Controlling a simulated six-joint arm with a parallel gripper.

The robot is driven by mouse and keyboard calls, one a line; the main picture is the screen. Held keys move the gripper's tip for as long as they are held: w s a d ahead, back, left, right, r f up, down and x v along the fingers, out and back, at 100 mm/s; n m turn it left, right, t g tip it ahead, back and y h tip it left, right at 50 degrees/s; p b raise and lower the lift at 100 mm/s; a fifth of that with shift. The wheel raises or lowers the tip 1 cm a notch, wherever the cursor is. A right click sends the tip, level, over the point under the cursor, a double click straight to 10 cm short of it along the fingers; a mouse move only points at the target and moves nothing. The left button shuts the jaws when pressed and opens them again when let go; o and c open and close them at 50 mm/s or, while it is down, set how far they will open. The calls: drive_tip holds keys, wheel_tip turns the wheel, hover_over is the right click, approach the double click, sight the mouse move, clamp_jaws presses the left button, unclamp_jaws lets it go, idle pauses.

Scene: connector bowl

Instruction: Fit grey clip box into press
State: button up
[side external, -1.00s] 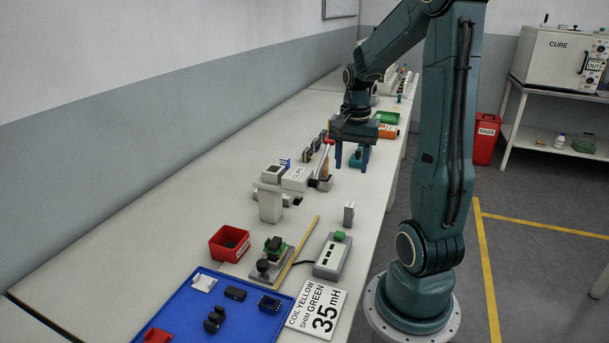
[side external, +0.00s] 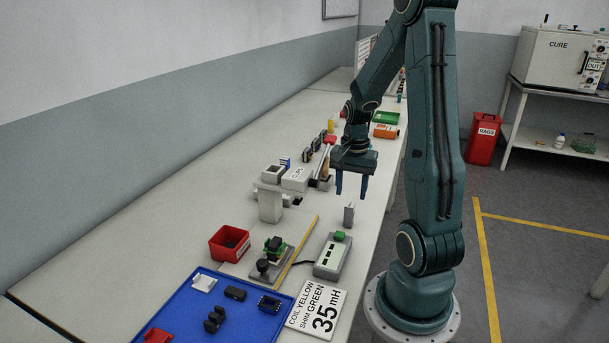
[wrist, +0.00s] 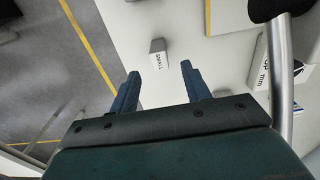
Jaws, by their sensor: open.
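A small upright grey box (side external: 349,214), which looks like the grey clip box, stands on the bench near its front edge.
A grey unit with a green button (side external: 333,256) stands in front of the box. A knobbed fixture (side external: 264,268), red bin (side external: 229,243), blue tray (side external: 205,310) and "35 mH" card (side external: 317,310) are nearer the camera. Bench around the box is fairly clear.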

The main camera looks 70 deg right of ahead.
sight(350, 204)
drive_tip(key=shift+f, duration=0.5)
drive_tip(key=shift+f, duration=2.6)
clamp_jaws()
